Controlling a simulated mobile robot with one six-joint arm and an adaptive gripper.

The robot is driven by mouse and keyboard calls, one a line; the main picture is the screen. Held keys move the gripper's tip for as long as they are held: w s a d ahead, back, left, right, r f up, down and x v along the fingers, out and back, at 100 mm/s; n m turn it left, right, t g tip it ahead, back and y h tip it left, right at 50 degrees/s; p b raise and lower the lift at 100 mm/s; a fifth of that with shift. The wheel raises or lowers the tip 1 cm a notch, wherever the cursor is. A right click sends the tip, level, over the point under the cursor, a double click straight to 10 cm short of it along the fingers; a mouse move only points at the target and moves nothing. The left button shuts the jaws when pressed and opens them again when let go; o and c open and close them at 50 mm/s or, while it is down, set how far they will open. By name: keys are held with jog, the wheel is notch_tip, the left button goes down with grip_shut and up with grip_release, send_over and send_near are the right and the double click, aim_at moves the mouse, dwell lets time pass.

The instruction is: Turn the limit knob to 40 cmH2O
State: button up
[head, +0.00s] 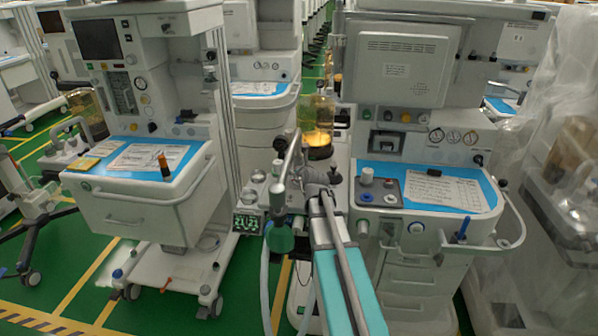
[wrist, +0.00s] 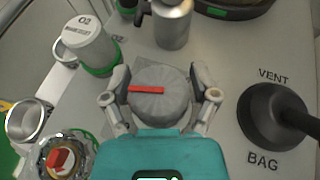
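The grey round knob (wrist: 160,95) with a red bar on its top is in the middle of the wrist view. I take it to be the limit knob; no scale numbers can be read around it. The red bar lies nearly level across the picture. My gripper (wrist: 160,80) has one finger on each side of the knob, with a narrow gap seeming to show on both sides. In the head view my gripper (head: 318,178) is at the valve block left of the right-hand machine, and the knob is hidden there.
A black VENT/BAG lever (wrist: 275,115) is close on the right. An O2-labelled cylinder (wrist: 90,42) and a metal canister (wrist: 172,24) stand beyond the knob. A clear dome with a red part (wrist: 62,158) is at lower left. A small lit display (head: 248,222) is beside the block.

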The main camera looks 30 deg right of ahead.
jog(key=shift+w+a+n+y, duration=0.1)
jog(key=shift+a+n+y, duration=0.05)
jog(key=shift+n+y, duration=1.6)
